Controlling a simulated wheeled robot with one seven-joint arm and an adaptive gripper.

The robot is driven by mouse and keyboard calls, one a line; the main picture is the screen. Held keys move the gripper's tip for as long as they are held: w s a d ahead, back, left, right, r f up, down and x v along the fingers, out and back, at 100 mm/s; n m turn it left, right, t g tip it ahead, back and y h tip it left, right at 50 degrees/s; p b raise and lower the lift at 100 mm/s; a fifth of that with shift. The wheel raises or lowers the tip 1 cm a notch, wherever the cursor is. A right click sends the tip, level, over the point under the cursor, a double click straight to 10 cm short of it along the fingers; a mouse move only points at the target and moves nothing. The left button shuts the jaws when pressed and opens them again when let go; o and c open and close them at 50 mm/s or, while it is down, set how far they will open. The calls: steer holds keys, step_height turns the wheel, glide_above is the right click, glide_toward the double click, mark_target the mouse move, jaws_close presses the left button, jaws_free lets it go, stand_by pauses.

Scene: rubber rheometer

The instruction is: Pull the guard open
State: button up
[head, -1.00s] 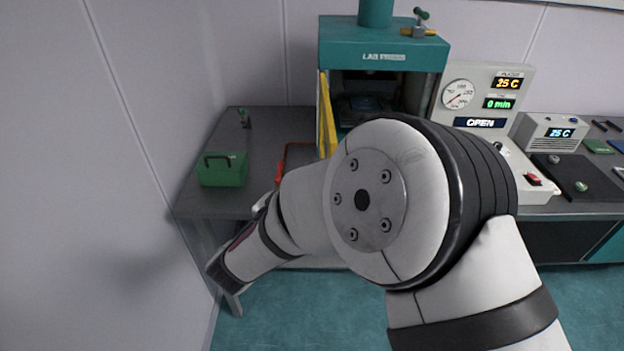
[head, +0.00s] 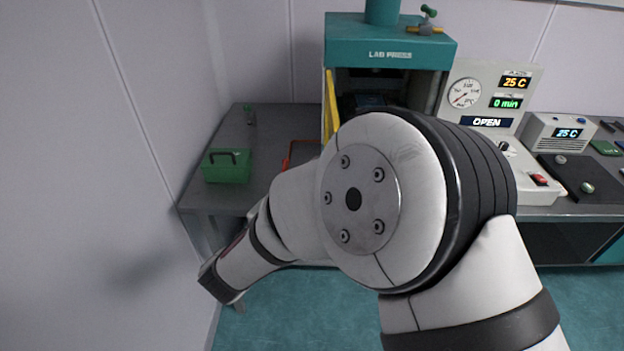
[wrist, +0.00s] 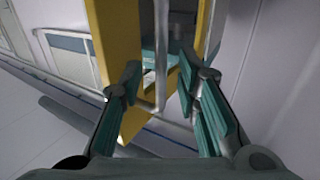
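The lab press (head: 390,55) stands at the back centre in the head view. Its yellow guard (head: 331,105) shows nearly edge-on at the left of the press mouth, swung out, and the dark inside is visible. My arm hides the guard's lower part, and my gripper is hidden there too. In the wrist view my gripper (wrist: 158,78) has its two fingers apart. A grey upright bar (wrist: 161,45) stands between them, with a visible gap on each side. The yellow guard frame (wrist: 118,40) shows just beyond the left finger, and another yellow strip stands at the right.
A green toolbox (head: 226,167) sits on the dark table at the left, near the wall. A red-handled item (head: 288,158) lies beside my arm. The control panel (head: 490,90), with a gauge and an OPEN display, stands right of the press. Teal floor is clear in front.

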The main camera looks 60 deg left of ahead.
steer(key=v, duration=0.9)
steer(key=shift+s+d, duration=0.1)
stand_by(0.3)
